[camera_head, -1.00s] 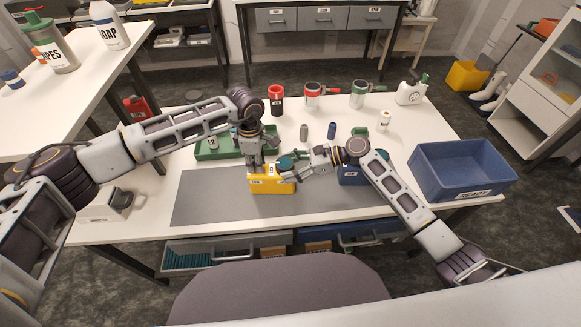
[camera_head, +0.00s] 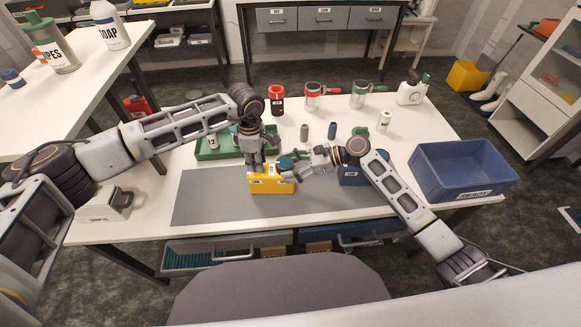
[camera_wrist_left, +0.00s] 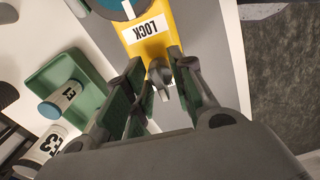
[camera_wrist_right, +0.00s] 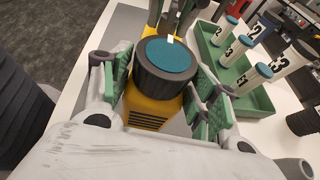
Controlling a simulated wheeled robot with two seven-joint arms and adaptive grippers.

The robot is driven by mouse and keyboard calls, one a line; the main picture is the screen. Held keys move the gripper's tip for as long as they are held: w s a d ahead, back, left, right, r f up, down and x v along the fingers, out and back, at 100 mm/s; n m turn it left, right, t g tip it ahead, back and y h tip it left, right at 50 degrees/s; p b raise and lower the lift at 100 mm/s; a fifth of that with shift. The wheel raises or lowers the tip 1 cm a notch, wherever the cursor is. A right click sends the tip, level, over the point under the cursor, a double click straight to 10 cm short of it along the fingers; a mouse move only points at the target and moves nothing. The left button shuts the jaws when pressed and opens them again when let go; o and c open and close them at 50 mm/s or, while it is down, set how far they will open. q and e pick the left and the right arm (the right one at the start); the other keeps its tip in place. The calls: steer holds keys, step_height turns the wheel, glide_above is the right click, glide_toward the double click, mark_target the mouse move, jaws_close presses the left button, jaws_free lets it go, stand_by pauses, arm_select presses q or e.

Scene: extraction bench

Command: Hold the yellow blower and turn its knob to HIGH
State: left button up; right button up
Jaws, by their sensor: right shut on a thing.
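The yellow blower (camera_head: 268,186) stands on the grey mat, with a dark round part with a teal top (camera_wrist_right: 165,58) at its right end. My right gripper (camera_head: 290,171) is shut on the blower from the right; its green-padded fingers (camera_wrist_right: 163,85) lie on both sides of the body. My left gripper (camera_head: 257,168) points down over the blower's left part. In the left wrist view, its fingers (camera_wrist_left: 160,100) stand apart on either side of a small grey knob (camera_wrist_left: 160,74). The knob's setting cannot be read.
A green tray (camera_head: 205,152) with labelled cylinders stands behind the blower at left. A blue object (camera_head: 352,177) stands close on the right, and a blue READY crate (camera_head: 462,180) farther right. Several bottles and cups stand at the back. The grey mat (camera_head: 215,205) is clear in front.

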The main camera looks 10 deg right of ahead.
arm_select(q)
steer(key=shift+r, duration=3.1)
arm_select(e)
steer(key=o, duration=1.3)
steer(key=shift+d, duration=0.1)
steer(key=shift+v, duration=5.95)
arm_select(q)
steer(key=shift+s, duration=0.2)
arm_select(e)
steer(key=shift+s+f, duration=0.1)
steer(key=shift+s, duration=0.15)
